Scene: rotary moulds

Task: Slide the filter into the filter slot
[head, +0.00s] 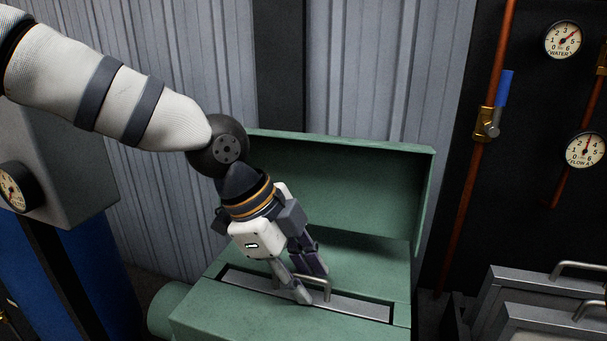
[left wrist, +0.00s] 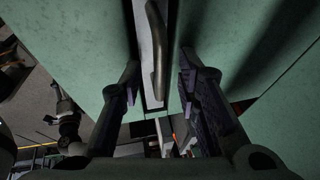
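The filter (head: 250,283) shows as a light grey metal strip with a bent grey handle (head: 327,284). It lies in the dark-edged filter slot (head: 391,318) in the top of the green housing (head: 215,321), its top about level with the housing. How deep it sits is hidden. My left gripper (head: 313,286) points down at the handle. In the left wrist view the gripper (left wrist: 160,88) is open, with a finger on each side of the handle (left wrist: 158,45) and gaps between. The filter strip (left wrist: 145,45) also shows there. My right gripper is not in view.
The housing's green lid (head: 345,180) stands open behind the slot. Grey metal boxes with handles (head: 535,315) stand at the lower right. A copper pipe with a blue-handled valve (head: 490,120) and gauges are on the dark panel at right. A grey cabinet (head: 60,160) stands at left.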

